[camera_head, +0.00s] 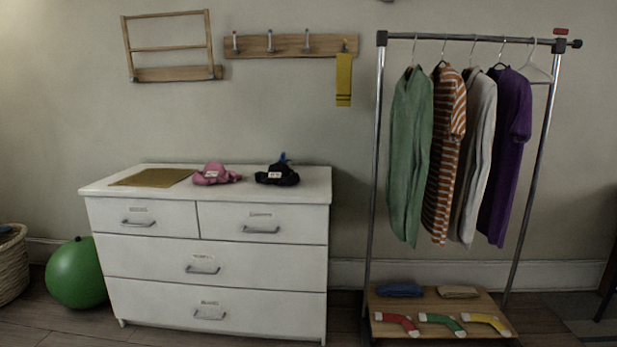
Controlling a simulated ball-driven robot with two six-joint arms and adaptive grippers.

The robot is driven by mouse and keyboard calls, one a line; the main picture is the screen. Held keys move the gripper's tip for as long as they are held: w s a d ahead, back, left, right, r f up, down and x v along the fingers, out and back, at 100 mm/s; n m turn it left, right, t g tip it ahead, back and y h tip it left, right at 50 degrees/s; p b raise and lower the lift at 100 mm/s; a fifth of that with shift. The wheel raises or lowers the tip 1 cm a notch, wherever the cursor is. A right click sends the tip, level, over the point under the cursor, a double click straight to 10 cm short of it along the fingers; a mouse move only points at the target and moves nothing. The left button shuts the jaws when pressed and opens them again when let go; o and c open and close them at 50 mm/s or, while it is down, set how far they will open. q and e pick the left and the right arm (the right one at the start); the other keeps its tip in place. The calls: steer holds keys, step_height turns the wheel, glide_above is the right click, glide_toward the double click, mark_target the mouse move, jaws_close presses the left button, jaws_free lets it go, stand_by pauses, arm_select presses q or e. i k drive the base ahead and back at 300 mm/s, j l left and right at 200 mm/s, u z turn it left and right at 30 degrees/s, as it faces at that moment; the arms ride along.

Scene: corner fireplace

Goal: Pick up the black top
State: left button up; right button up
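A black crumpled cloth item (277,175) with a small white label lies on top of the white dresser (130,188), near its right end. It is the only black clothing-like thing I see, and its exact shape is hard to tell. A small blue thing (285,158) shows just behind it. A similar pink item (214,175) with a white label lies to its left, a little apart. No black garment hangs on the clothes rack (376,150). Neither of my grippers is in view.
The rack holds green (409,150), striped (441,160), beige (474,150) and purple (506,140) garments. Its wooden base (440,303) bears folded cloths and socks. A mustard mat (152,178) lies on the dresser's left. A green ball (76,273) and basket (12,265) stand left.

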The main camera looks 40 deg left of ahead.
mark_target(279, 175)
steer(key=u, duration=1.45)
steer(key=i, duration=0.1)
